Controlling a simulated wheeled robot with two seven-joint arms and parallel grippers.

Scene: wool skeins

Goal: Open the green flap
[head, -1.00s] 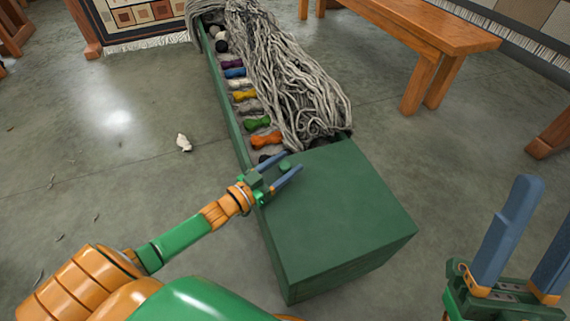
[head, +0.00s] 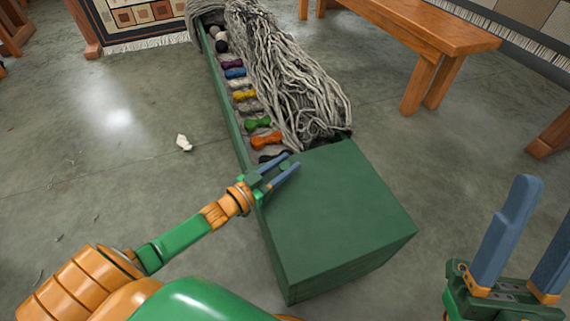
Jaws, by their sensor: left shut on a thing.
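The green flap (head: 340,205) lies flat over the near end of a long green box (head: 300,280). A small round green knob (head: 284,166) sits near the flap's far left corner. My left gripper (head: 292,161) is shut on this knob, with one blue finger on each side of it. The fingers partly hide the knob. My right gripper (head: 548,202) is at the lower right, apart from the box, with its two blue fingers spread wide and nothing seen between them.
Beyond the flap the box is open and holds coloured skeins (head: 262,124) and a heap of grey wool strands (head: 290,90). A wooden bench (head: 440,35) stands at the upper right. A small pale scrap (head: 183,143) lies on the clear floor at left.

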